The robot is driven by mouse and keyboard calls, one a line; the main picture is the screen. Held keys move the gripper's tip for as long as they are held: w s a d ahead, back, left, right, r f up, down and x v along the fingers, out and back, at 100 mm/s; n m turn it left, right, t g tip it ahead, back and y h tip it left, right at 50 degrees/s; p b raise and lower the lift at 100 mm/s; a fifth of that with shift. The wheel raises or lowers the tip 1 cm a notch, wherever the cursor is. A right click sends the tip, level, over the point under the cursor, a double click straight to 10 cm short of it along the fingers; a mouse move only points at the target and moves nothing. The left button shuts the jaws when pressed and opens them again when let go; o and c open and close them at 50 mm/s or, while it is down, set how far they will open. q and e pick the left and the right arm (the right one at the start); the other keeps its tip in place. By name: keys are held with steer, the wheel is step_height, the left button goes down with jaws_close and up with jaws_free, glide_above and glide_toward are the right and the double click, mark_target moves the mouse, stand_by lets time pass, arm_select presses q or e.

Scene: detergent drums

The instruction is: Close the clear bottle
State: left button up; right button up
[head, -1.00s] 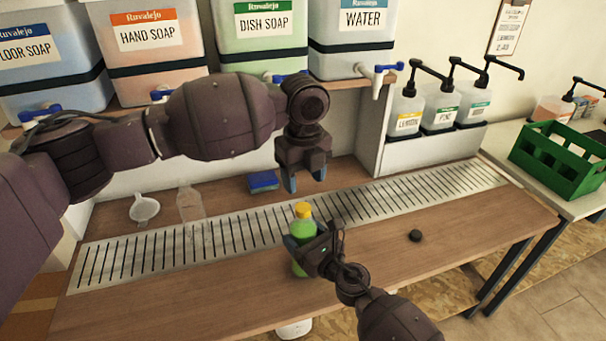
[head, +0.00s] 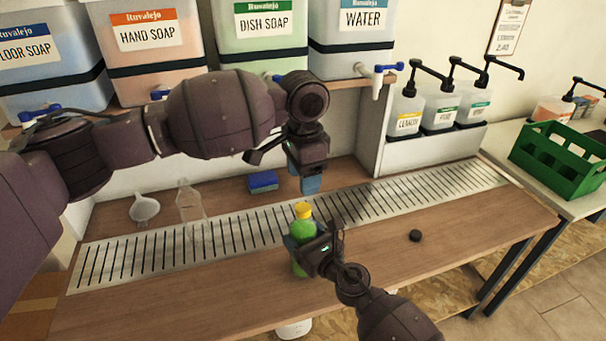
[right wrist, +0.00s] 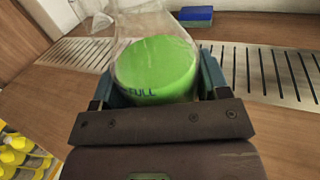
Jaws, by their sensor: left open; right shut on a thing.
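The clear bottle (head: 303,229) holds green liquid and stands upright at the front edge of the metal grate, with a yellow cap (head: 303,209) on its mouth. How tightly the cap sits I cannot tell. My right gripper (head: 302,251) is shut around the bottle's body; the right wrist view shows the clear bottle (right wrist: 158,65) between its fingers, with a "FULL" mark near the liquid. The cap is out of that view. My left gripper (head: 310,184) is open and empty, pointing down just above the cap and apart from it.
A blue sponge (head: 263,181) lies behind the grate (head: 400,198). A small black round piece (head: 415,235) lies on the clear right counter. A green crate (head: 553,163) sits far right.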

mark_target(303, 207)
arm_select(q)
steer(key=n, duration=0.5)
steer(key=shift+n, duration=0.3)
steer(key=n, duration=0.5)
steer(key=shift+s, duration=0.1)
steer(key=n, duration=1.1)
steer(key=shift+f, duration=4)
